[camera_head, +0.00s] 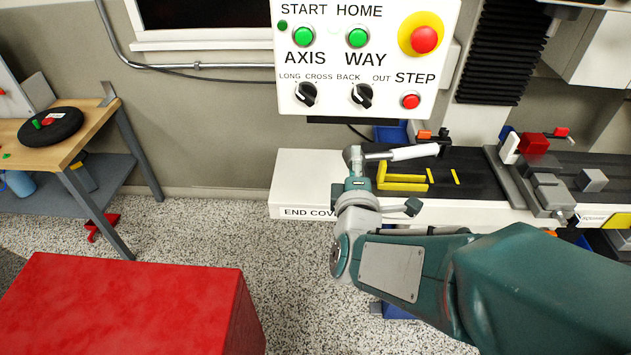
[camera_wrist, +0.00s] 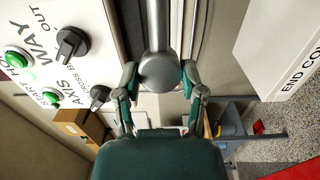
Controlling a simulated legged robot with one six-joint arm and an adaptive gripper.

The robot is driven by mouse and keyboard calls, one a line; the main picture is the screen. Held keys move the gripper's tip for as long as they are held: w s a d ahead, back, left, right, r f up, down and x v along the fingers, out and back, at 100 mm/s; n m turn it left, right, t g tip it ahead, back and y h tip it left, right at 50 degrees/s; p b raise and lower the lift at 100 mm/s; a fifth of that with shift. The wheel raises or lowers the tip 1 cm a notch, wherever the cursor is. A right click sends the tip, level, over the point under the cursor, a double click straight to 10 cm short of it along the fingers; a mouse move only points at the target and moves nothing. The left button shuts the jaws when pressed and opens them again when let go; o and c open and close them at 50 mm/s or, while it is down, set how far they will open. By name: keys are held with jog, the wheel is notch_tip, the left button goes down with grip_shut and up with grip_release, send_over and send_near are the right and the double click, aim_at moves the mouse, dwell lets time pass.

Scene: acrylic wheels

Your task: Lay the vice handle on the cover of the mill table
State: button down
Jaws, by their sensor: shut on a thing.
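The vice handle (camera_head: 412,152) has a pale grip, a metal shaft and a round metal hub. My gripper (camera_head: 354,168) is shut on it at the hub end, and the grip points right in the head view. In the wrist view the round hub (camera_wrist: 160,72) lies between the two fingers of my gripper (camera_wrist: 160,85). The white end cover (camera_head: 300,182) of the mill table is just left of and behind my gripper in the head view. It also shows at right in the wrist view (camera_wrist: 285,45). The handle appears held above table level; the exact height is unclear.
A control panel (camera_head: 340,75) with buttons and knobs hangs close behind my gripper. A yellow bracket (camera_head: 402,184) lies on the dark table beside the handle. The grey vice (camera_head: 540,185) stands farther right. A red box (camera_head: 130,305) and workbench (camera_head: 75,135) are at left.

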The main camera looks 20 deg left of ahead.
jog(key=shift+w+a+f, duration=0.35)
jog(key=shift+w+f, duration=0.05)
jog(key=shift+w, duration=0.2)
jog(key=shift+w+a+f, duration=0.3)
jog(key=shift+w+f, duration=0.05)
jog(key=shift+w, duration=0.25)
jog(key=w+a+f, duration=0.6)
jog(key=a+f, duration=0.2)
jog(key=f, duration=0.4)
jog(key=shift+w+a, duration=0.15)
jog(key=shift+w, duration=0.2)
jog(key=shift+c, duration=0.9)
grip_release()
jog(key=shift+a+f, duration=0.15)
jog(key=shift+a, duration=0.1)
jog(key=shift+d, duration=0.2)
jog(key=shift+d, duration=0.15)
